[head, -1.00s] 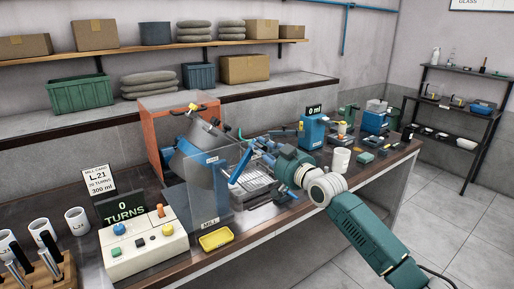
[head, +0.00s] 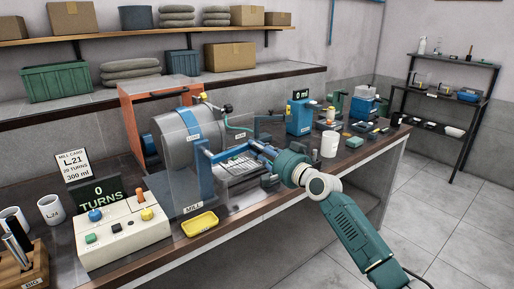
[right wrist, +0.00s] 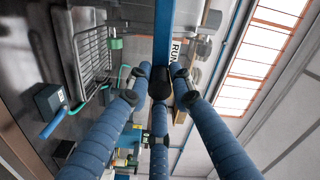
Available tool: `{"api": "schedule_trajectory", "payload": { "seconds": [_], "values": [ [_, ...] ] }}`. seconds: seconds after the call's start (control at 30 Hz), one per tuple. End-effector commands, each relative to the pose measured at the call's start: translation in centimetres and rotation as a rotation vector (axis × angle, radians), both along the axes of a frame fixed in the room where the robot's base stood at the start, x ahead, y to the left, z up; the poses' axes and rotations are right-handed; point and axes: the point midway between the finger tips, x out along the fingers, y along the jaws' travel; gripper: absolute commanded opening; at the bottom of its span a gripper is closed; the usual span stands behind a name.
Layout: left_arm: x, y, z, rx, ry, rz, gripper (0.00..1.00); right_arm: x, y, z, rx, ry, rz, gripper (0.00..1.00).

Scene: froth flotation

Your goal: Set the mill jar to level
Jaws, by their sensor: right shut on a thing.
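The mill jar (head: 180,137) is a silver-grey drum in the mill stand on the bench. Its axis looks close to level in the head view. A blue lever (head: 228,152) reaches from the mill's blue side post toward my right gripper (head: 257,148). My right gripper is shut on the lever's end. In the right wrist view the blue fingers close around a dark knob (right wrist: 160,84) at the end of a blue bar (right wrist: 163,35). A RUN label (right wrist: 178,50) shows beside the bar. My left gripper is not in view.
An orange-framed guard (head: 130,105) stands behind the jar. A control box (head: 122,230) with coloured buttons and a sign reading 0 TURNS (head: 100,195) stand at left. A yellow tray (head: 200,223) lies in front. A wire rack (right wrist: 95,58) lies below the gripper.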

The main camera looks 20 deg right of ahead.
Motion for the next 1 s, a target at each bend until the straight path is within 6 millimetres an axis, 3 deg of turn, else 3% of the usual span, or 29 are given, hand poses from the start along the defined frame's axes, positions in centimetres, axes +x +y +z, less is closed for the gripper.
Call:
{"api": "schedule_trajectory", "payload": {
  "seconds": [0.03,0.1,0.67,0.7,0.77,1.0],
  "values": [
    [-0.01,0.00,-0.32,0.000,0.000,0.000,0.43,-0.05,0.06,-1.30,0.006,0.020,0.002,0.00],
    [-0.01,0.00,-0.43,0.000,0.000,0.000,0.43,-0.05,0.10,-1.51,0.022,0.027,0.003,0.00],
    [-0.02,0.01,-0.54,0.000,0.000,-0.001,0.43,-0.07,0.21,-1.65,0.050,0.035,0.004,0.00],
    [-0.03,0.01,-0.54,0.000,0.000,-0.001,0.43,-0.07,0.21,-1.65,0.049,0.035,0.004,0.25],
    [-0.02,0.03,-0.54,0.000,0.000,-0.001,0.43,-0.08,0.22,-1.62,0.050,0.034,0.005,0.37],
    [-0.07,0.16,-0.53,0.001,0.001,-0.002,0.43,-0.04,0.17,-1.22,0.053,0.027,0.003,0.39]
  ]
}}
